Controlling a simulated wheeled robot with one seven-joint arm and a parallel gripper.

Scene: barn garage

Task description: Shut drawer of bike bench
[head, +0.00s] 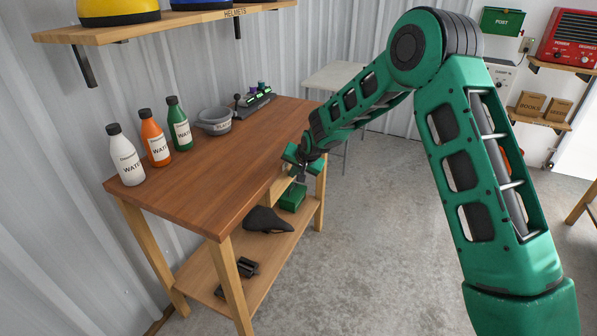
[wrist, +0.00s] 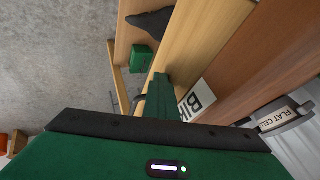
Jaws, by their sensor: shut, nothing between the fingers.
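The bike bench (head: 215,160) has a brown top on pale wooden legs and a lower shelf. My gripper (head: 298,160) is at the bench's front edge, towards its far right end. In the wrist view, its green fingers (wrist: 161,95) are together and empty, beside the pale wooden front of the bench (wrist: 205,35). A white label reading "BI" (wrist: 197,100), partly hidden, is just beyond the fingers. A small dark piece beside the fingers may be a handle. My gripper hides much of the drawer area; I cannot tell how far the drawer stands out or whether the fingers touch it.
White, orange and green bottles (head: 154,140) and a grey bowl (head: 214,121) stand on the bench top. A black saddle (head: 268,221), a green box (head: 292,197) and a dark pedal-like part (head: 243,267) lie on the lower shelf. Concrete floor in front is clear.

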